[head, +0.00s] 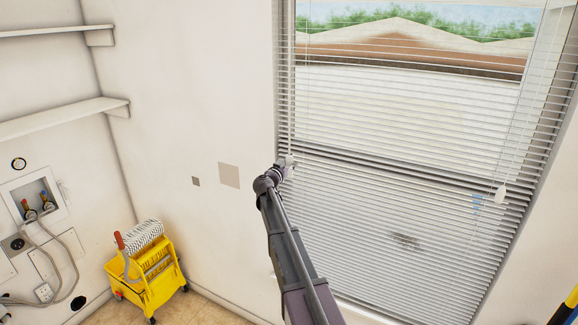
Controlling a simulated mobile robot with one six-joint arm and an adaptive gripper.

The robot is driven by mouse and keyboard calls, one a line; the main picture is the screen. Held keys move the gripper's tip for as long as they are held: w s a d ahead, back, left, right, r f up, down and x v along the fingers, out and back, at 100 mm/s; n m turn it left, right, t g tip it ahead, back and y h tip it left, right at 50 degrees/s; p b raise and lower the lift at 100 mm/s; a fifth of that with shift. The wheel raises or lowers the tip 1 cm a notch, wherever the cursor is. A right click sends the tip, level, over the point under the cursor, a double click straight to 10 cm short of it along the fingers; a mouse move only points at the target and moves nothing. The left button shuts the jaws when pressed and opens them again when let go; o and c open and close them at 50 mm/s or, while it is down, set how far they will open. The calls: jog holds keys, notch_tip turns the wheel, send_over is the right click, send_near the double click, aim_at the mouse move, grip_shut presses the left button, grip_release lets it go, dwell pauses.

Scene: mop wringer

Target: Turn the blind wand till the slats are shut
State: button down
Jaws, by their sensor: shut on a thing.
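The window blind (410,120) fills the right half of the head view. Its slats are tilted open, and a rooftop, trees and pale ground outside show between them. The thin pale wand (291,110) hangs down near the blind's left edge. My gripper (287,163) is at the lower end of the wand, in front of the blind's left side, and is shut on it. The fingers are small in this view and partly hidden by my wrist. My arm reaches up to it from the bottom of the picture.
A yellow mop bucket with wringer (147,275) stands on the floor at the lower left. Two white shelves (65,118) and a washer hookup box (37,198) are on the left wall. A white cord tassel (501,193) hangs at the blind's right.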

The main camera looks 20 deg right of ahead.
jog(key=shift+m+g+h, duration=0.4)
jog(key=shift+g, duration=0.1)
jog(key=m+g+h, duration=0.1)
jog(key=m+g, duration=0.1)
jog(key=g, duration=0.1)
jog(key=m+g+h, duration=0.1)
jog(key=m+g, duration=0.1)
jog(key=g, duration=0.1)
jog(key=shift+w+m+g+h, duration=0.2)
jog(key=shift+m+g+h, duration=0.2)
jog(key=m+g, duration=0.2)
jog(key=g, duration=0.2)
jog(key=shift+s+m, duration=0.1)
jog(key=shift+m, duration=0.2)
jog(key=shift+s+m+g, duration=0.1)
jog(key=shift+m+g, duration=0.3)
jog(key=shift+g, duration=0.3)
jog(key=shift+s, duration=0.1)
jog(key=shift+c, duration=1.4)
grip_release()
jog(key=shift+d, duration=0.1)
